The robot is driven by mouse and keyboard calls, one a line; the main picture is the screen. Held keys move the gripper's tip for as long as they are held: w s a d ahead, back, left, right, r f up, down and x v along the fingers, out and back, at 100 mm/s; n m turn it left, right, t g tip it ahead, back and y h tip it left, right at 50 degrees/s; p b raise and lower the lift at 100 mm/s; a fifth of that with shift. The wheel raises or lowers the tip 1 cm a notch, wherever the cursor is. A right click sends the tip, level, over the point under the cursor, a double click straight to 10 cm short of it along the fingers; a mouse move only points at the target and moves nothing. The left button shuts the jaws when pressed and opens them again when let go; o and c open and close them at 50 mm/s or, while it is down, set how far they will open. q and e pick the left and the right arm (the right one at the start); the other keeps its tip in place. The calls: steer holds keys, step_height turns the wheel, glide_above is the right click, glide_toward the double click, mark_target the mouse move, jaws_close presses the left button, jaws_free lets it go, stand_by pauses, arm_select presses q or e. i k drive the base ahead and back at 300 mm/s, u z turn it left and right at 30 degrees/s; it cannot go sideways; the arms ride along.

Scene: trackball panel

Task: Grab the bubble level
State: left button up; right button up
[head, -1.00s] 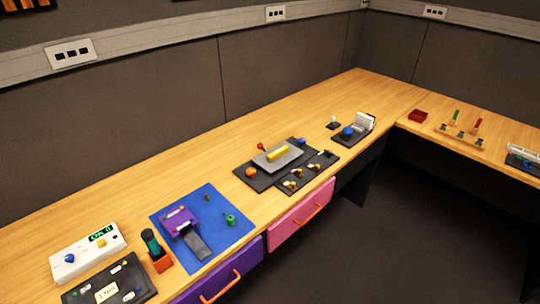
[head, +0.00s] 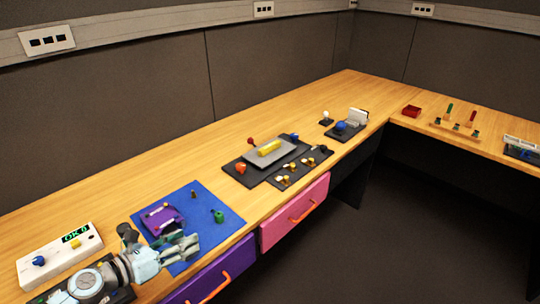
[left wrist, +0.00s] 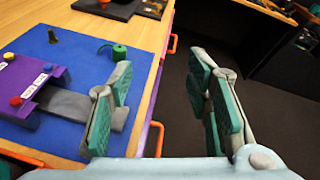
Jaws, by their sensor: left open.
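The bubble level appears to be the yellow bar (head: 269,147) lying on a grey plate (head: 254,160) in the middle of the bench in the head view. My left gripper (head: 188,246) is over the front edge of the blue mat, well to the left of and nearer than the yellow bar. In the left wrist view my left gripper (left wrist: 160,90) has its two fingers wide apart with nothing between them. The yellow bar is not seen in the left wrist view. My right gripper is not in view.
A blue mat (head: 228,224) holds a purple block (head: 163,220) with a grey ramp and a green piece (head: 218,216). A dark panel with small switches (head: 300,171) lies in front of the grey plate. The wooden bench is clear behind these.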

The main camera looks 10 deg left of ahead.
mark_target(268, 148)
steer(key=i, duration=1.5)
